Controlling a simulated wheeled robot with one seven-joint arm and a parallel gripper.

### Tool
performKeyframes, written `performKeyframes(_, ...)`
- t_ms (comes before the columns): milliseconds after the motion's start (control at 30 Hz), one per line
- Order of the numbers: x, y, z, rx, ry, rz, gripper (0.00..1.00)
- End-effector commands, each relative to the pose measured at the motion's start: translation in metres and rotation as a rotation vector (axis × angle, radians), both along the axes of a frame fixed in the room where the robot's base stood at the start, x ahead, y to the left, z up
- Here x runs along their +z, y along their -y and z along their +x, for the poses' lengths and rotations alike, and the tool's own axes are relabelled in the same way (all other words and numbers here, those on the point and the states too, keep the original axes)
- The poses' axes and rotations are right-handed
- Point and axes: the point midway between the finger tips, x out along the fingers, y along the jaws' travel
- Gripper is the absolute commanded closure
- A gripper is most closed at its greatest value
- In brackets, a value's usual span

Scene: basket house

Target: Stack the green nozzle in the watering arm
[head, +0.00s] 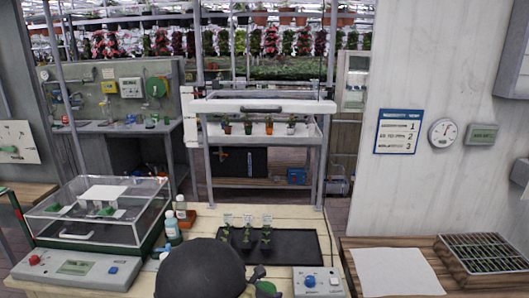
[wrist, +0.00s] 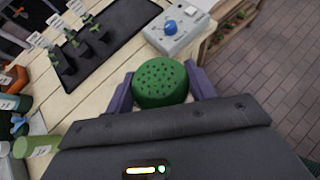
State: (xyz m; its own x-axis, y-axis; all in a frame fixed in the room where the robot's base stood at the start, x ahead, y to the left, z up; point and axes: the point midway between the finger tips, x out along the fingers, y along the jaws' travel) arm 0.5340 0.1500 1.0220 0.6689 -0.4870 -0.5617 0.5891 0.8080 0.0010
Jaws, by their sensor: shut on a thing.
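The green nozzle (wrist: 162,84) is a round green piece with a face full of small dark holes. In the wrist view it sits between the two purple fingers of my gripper (wrist: 161,88), which is shut on it. It is held above the wooden bench, near the control box. In the head view a small part of the green nozzle (head: 266,288) shows at the bottom edge, beside my dark rounded arm part, which hides much of the bench there. I cannot clearly pick out the watering arm in either view.
A black tray (head: 290,240) with several labelled seedlings lies on the bench, left of a control box with a blue knob (head: 310,281). A clear-lidded box (head: 145,232) and bottles (head: 172,232) stand left. A white sheet (head: 395,272) and a seedling tray (head: 465,272) lie right.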

Motion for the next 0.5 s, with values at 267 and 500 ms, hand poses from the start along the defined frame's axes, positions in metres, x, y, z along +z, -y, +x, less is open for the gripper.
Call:
performKeyframes(267, -0.029, 0.031, -0.004, -0.059, 0.003, -0.018, 0.71)
performKeyframes(500, -0.062, 0.065, -0.013, -0.118, 0.006, -0.027, 0.71)
